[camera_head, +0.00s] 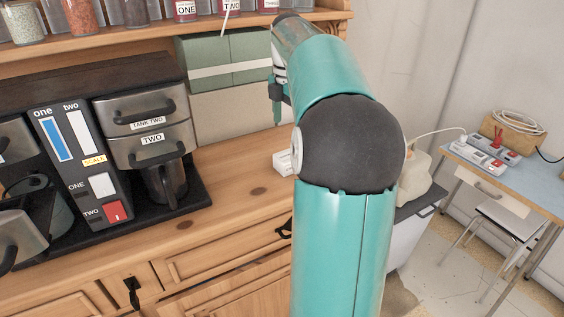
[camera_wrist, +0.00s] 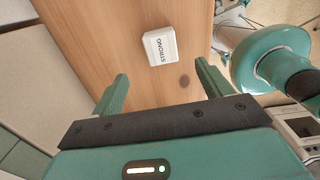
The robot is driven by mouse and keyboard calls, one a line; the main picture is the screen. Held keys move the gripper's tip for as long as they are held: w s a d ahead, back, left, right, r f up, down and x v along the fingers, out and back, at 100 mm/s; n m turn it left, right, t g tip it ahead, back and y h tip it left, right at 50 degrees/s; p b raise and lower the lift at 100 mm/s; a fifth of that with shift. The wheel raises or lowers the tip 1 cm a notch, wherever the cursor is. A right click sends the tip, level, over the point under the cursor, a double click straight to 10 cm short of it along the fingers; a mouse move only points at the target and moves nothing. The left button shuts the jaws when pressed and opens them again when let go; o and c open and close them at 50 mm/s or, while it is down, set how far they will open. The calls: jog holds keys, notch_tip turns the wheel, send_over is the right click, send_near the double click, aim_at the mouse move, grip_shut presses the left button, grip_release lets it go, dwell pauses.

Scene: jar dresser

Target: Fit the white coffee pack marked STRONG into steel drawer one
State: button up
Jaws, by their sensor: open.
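The white coffee pack marked STRONG (camera_wrist: 160,50) lies on the wooden counter in the wrist view, ahead of my gripper and between the lines of its fingers. In the head view, a white block (camera_head: 282,162) that looks like the pack shows partly behind my arm. My gripper (camera_wrist: 161,72) is open and empty, above the counter and apart from the pack. In the head view only part of my gripper (camera_head: 276,104) shows. A steel drawer front (camera_head: 22,238) at the left edge stands forward of the coffee machine. Its label is out of view, and its inside is hidden.
The coffee machine (camera_head: 83,150) has steel drawers marked TANK TWO (camera_head: 140,107) and TWO (camera_head: 152,149), both closed. Green boxes (camera_head: 222,60) stand behind the counter (camera_head: 235,180), under a shelf of jars. The counter right of the machine is mostly clear.

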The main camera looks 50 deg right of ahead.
notch_tip(320, 180, down, 4)
jog(key=shift+s+r, duration=0.1)
jog(key=shift+s+f, duration=0.15)
jog(key=shift+f, duration=0.45)
jog(key=f, duration=0.4)
jog(key=shift+w+a+f, duration=0.15)
jog(key=shift+w, duration=0.05)
jog(key=c, duration=1.1)
